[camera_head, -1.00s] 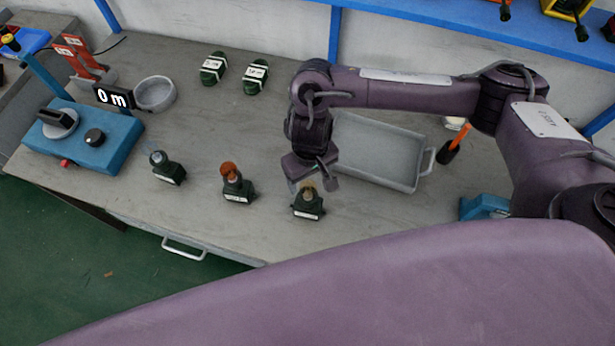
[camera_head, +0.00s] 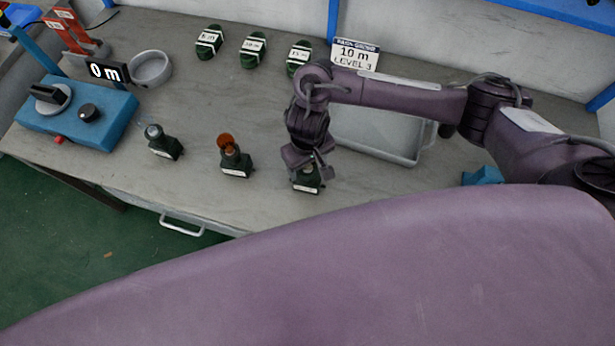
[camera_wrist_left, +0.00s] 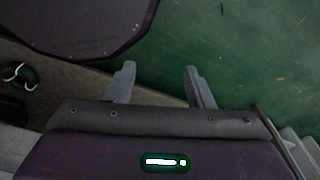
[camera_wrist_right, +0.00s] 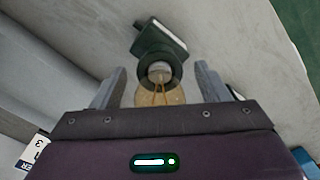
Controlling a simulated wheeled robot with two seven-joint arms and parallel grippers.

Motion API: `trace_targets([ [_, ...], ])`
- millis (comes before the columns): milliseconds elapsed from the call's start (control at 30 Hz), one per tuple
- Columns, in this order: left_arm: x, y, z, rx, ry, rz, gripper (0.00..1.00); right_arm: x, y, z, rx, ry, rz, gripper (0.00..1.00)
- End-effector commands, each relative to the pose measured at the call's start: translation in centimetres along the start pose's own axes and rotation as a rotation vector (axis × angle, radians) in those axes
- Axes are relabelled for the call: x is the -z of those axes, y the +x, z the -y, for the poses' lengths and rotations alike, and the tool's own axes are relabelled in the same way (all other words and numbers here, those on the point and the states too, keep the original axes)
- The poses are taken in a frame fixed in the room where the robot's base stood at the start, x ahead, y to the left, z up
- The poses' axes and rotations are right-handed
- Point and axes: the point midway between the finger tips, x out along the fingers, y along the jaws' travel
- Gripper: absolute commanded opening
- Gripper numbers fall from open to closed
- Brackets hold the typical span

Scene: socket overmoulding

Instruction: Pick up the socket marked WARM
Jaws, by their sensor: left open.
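Three dark green sockets stand on the grey bench, each with a white label too small to read, so I cannot tell which is marked WARM. The left socket (camera_head: 164,146) has a grey-clear top, the middle socket (camera_head: 235,162) an orange-brown top. The right socket (camera_head: 306,186) is partly hidden under my right gripper (camera_head: 309,166). In the right wrist view this socket (camera_wrist_right: 160,50) has an amber, glassy top between the open fingers of my right gripper (camera_wrist_right: 160,82), with gaps at both sides. My left gripper (camera_wrist_left: 158,75) is open and empty.
A blue device (camera_head: 80,115) with a "0 m" display stands left, beside a round grey dish (camera_head: 150,68). Three labelled green pieces (camera_head: 253,50) lie at the back. A grey tray (camera_head: 415,155) and a "10 m LEVEL 3" sign (camera_head: 355,55) are behind my right arm.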

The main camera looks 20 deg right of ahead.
Motion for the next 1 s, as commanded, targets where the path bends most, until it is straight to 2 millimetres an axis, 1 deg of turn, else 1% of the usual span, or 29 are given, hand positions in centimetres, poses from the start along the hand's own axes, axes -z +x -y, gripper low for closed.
trace_targets([
  [33,-0.4,0.0,-0.1,-0.001,0.000,0.006,0.48,0.0,0.0,0.0,0.000,0.000,0.000,0.61],
  [67,-0.6,0.0,-0.1,-0.002,0.000,0.009,0.48,0.0,0.0,0.0,0.000,0.000,0.000,0.58],
  [233,-1.6,0.0,-0.3,-0.004,0.002,0.023,0.48,0.0,0.0,0.0,0.000,0.000,0.000,0.35],
  [433,-1.7,0.0,-0.3,-0.004,0.002,0.025,0.48,0.0,0.0,0.0,0.000,0.000,0.000,0.09],
  [667,-1.7,0.0,-0.3,-0.004,0.002,0.025,0.48,0.0,-0.1,0.0,0.000,0.000,-0.001,0.08],
  [767,-1.6,-0.2,-0.3,-0.004,0.002,0.024,0.48,0.1,-0.5,0.0,0.000,-0.001,-0.002,0.08],
  [867,-1.5,-0.6,-0.2,-0.003,0.002,0.023,0.48,0.1,-1.3,0.0,0.000,-0.002,-0.002,0.08],
  [1000,-1.3,-1.5,-0.1,-0.002,0.002,0.022,0.48,0.1,-3.5,0.0,0.000,-0.002,-0.004,0.08],
])
